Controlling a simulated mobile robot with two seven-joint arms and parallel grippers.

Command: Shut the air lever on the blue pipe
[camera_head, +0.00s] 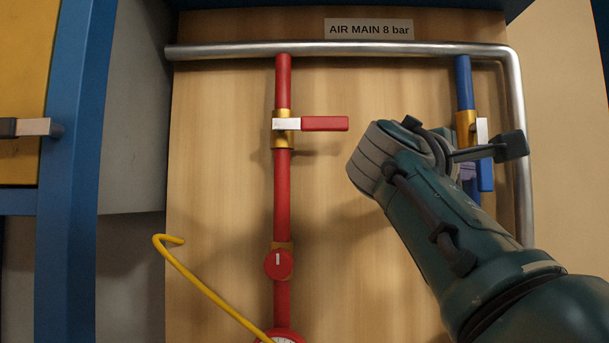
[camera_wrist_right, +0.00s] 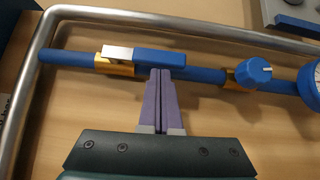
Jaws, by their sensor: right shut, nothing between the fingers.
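The blue pipe (camera_head: 463,75) runs down from the steel main at the right of the head view. Its brass valve (camera_head: 466,128) carries a blue lever (camera_head: 485,175) with a pale metal root, pointing down along the pipe. In the right wrist view the lever (camera_wrist_right: 160,57) also lies along the pipe. My right gripper (camera_wrist_right: 163,73) is shut and empty. Its purple fingertips are at the lever's side, close to its middle; I cannot tell whether they touch. In the head view my right arm hides the lower blue pipe. My left gripper is not in view.
A red pipe (camera_head: 283,200) with a red lever (camera_head: 325,124) set crosswise stands left of my right arm. The steel main (camera_head: 350,48) bends down at the right. A yellow hooked rod (camera_head: 205,288) is at lower left. A blue knob (camera_wrist_right: 254,72) sits further along the blue pipe.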

